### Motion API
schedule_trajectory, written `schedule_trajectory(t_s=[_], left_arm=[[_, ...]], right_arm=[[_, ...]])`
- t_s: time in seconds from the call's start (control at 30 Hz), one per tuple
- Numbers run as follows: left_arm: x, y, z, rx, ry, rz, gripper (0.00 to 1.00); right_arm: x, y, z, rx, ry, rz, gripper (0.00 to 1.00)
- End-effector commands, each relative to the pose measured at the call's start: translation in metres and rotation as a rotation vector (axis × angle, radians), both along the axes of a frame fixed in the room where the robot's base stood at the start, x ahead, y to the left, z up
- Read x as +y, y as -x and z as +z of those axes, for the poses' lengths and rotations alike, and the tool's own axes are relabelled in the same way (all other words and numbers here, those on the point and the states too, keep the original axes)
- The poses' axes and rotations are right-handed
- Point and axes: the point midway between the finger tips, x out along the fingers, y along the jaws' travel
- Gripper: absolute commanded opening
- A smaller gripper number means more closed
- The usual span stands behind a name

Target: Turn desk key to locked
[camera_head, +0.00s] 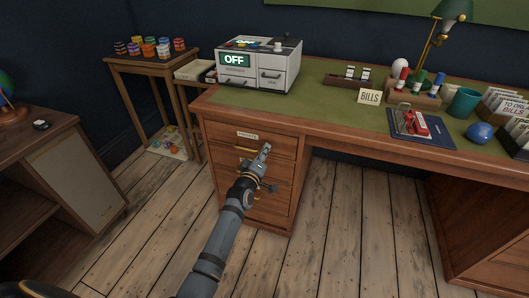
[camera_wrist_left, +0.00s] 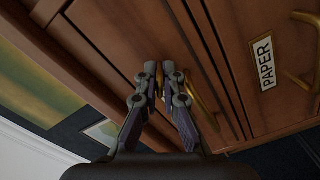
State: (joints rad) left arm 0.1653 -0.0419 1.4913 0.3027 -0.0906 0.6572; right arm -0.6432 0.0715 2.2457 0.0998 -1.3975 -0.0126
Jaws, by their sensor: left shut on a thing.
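The desk's top drawer (camera_head: 279,145), with a small label and a brass handle, is shut in the head view. My left gripper (camera_head: 265,147) reaches its front, just right of the handle (camera_head: 244,149). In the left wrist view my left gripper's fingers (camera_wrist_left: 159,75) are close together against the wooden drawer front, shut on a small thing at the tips. That thing is mostly hidden; it appears to be the desk key, and I cannot tell which way it is turned. A brass handle (camera_wrist_left: 205,112) lies beside the fingers. My right gripper is not in view.
Further drawers lie below, one labelled PAPER (camera_wrist_left: 264,63). The floor (camera_head: 345,235) in front is clear.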

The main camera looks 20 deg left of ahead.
Motion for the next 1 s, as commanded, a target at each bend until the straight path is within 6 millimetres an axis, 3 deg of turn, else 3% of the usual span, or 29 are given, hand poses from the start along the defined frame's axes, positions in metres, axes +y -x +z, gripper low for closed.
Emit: schedule_trajectory(t_s=[0.6, 1.0], left_arm=[[0.000, 0.000, -0.002, -0.018, -0.581, 0.000, 0.00], [0.000, 0.000, -0.002, -0.028, -0.880, -0.001, 0.00]], right_arm=[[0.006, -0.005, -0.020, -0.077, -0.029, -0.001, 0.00], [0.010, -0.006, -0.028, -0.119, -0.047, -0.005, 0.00]])
